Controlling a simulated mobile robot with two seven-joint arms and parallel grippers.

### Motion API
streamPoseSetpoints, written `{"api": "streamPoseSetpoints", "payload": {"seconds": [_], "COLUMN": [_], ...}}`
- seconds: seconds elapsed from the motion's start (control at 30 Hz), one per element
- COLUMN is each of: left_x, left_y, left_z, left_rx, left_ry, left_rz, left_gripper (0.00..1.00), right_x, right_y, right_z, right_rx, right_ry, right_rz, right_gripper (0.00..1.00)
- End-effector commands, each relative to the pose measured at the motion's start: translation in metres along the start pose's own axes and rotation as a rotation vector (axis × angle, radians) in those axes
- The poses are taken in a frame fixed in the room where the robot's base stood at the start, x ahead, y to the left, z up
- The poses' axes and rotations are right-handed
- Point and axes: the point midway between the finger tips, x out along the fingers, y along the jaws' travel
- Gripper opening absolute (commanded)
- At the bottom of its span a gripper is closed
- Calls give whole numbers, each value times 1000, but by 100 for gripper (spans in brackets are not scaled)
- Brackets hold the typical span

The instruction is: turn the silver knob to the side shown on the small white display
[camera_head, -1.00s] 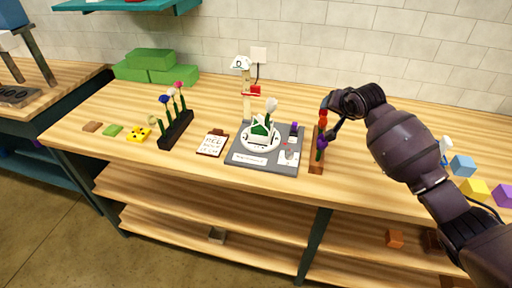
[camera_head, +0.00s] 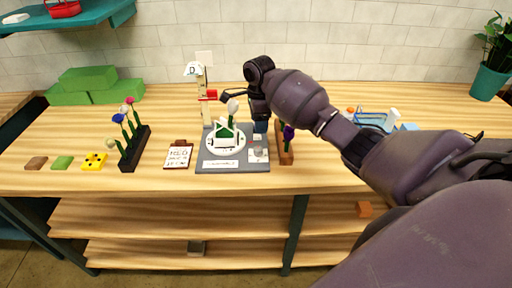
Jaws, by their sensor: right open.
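The grey station (camera_head: 205,152) stands mid-table with a round white plate (camera_head: 212,143) and a small green-and-white house-like piece (camera_head: 223,131) on it. A small pale panel (camera_head: 258,155) at its right front seems to carry the silver knob, too small to tell which way it points. A white strip (camera_head: 220,164) on the station's front, perhaps the display, bears unreadable marks. My right gripper (camera_head: 246,106) is open, above the back right of the station, apart from the pale panel. My left gripper is out of view.
A wooden rack (camera_head: 285,157) with a purple flower stands close right of the station. A clipboard (camera_head: 178,156) and a black flower rack (camera_head: 134,150) stand left. A post with a "D" sign (camera_head: 193,70) rises behind. The table front is clear.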

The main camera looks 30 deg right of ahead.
Motion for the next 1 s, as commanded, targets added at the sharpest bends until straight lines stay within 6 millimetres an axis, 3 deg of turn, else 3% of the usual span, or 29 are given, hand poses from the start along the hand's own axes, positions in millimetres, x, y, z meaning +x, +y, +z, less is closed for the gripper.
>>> {"api": "streamPoseSetpoints", "payload": {"seconds": [0.17,0.63,1.0], "left_x": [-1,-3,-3], "left_y": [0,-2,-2], "left_z": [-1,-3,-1], "left_rx": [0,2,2], "left_ry": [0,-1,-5], "left_rz": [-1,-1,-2], "left_gripper": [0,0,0], "right_x": [16,90,107], "right_y": [0,0,0], "right_z": [0,1,1], "right_rx": [4,2,1], "right_ry": [1,0,-1], "right_rz": [2,-1,-3], "right_gripper": [59,59,59]}}
